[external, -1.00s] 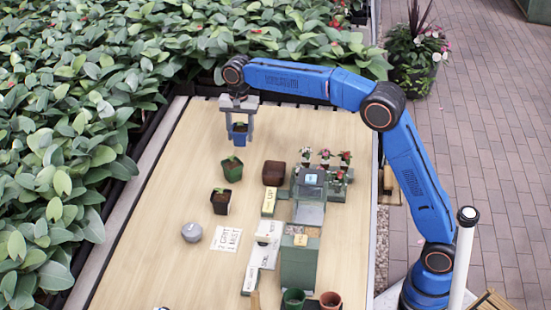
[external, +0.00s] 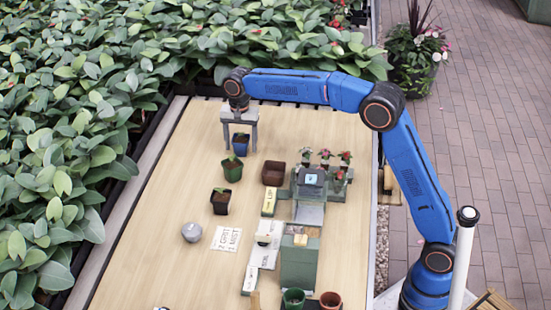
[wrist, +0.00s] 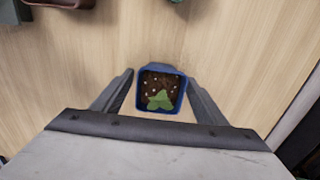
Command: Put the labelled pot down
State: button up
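A small blue pot (external: 240,149) with dark soil and a green seedling stands upright on the wooden table toward its far end. In the wrist view the blue pot (wrist: 160,84) is seen from above. My gripper (external: 240,144) is over it, one finger on each side. I cannot make out a label on the pot.
A green pot with a seedling (external: 232,170), a black pot (external: 220,203) and a brown container (external: 273,173) stand nearby. A grey round object (external: 192,232) and a written card (external: 226,239) lie nearer. The table left of the pots is clear.

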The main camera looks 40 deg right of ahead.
aim_at(241, 138)
notch_tip(241, 138, up, 12)
jog(key=shift+f, duration=0.2)
jog(key=shift+r, duration=0.35)
jog(key=s+d+r+n+t, duration=0.2)
jog(key=s+d+n, duration=0.3)
jog(key=s+d, duration=1.85)
jog(key=s+d+f+n+t, duration=0.1)
jog(key=s+d+f+n, duration=0.1)
jog(key=s+d+f, duration=0.4)
jog(key=s+d+f+n+t, duration=0.1)
jog(key=s+d+f+n, duration=0.1)
jog(key=s+d+f, duration=0.5)
jog(key=s+f, duration=0.5)
jog(key=s, duration=0.5)
jog(key=shift+s+t, duration=0.35)
jog(key=shift+t, duration=0.05)
